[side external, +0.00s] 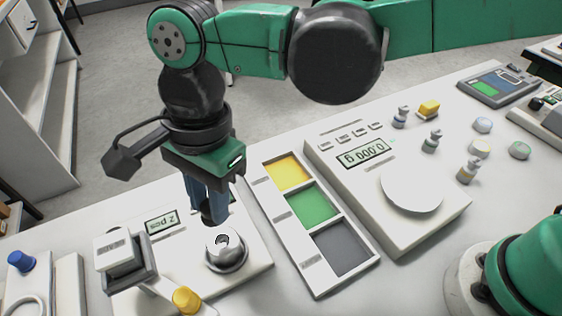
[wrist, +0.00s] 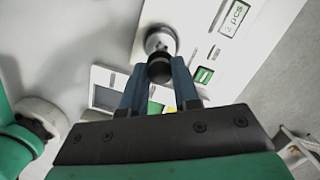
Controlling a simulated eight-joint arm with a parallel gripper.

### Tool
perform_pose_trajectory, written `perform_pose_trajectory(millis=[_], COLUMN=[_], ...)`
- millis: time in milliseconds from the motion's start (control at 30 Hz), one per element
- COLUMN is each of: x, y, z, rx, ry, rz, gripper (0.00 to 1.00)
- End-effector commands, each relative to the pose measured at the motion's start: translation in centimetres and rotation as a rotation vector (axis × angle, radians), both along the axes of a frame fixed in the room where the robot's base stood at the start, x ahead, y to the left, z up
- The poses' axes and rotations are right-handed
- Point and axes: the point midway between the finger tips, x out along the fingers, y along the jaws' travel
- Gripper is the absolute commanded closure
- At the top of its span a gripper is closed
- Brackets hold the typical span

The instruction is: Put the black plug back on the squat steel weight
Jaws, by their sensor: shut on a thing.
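The squat steel weight (side external: 226,262) stands upright on the white scale on the left, with a dark opening in its top. In the wrist view, part of the weight (wrist: 160,37) shows just beyond the plug. My gripper (side external: 207,208) points down, with its blue fingers shut on the black plug (wrist: 159,69). The plug also shows dark at the fingertips in the side view (side external: 207,216). It is above and slightly left of the weight's top there. It appears apart from the weight, but the exact gap is hard to tell.
The white scale (side external: 258,262) reads "2 pcs". A boxy white-and-grey device (side external: 122,255) and a yellow knob (side external: 186,299) are close by on the left. A tray with yellow, green and grey compartments (side external: 318,281) lies to the right, then a balance (side external: 425,235) with a round pan.

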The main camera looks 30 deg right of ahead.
Motion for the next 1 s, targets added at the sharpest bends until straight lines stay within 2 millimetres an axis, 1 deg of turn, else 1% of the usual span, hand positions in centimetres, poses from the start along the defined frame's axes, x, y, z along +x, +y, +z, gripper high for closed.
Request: perform_pose_trajectory(millis=[300,500,700,1000], x=[-0.1,0.0,-0.1,-0.1], y=[0.0,0.0,0.0,0.0], z=[-3.3,-4.8,-5.3,-5.4], rx=[0.000,0.000,0.000,0.000], ry=[0.000,0.000,0.000,0.000], rz=[0.002,0.002,0.002,0.002], gripper=[1.00,1.00,1.00,1.00])
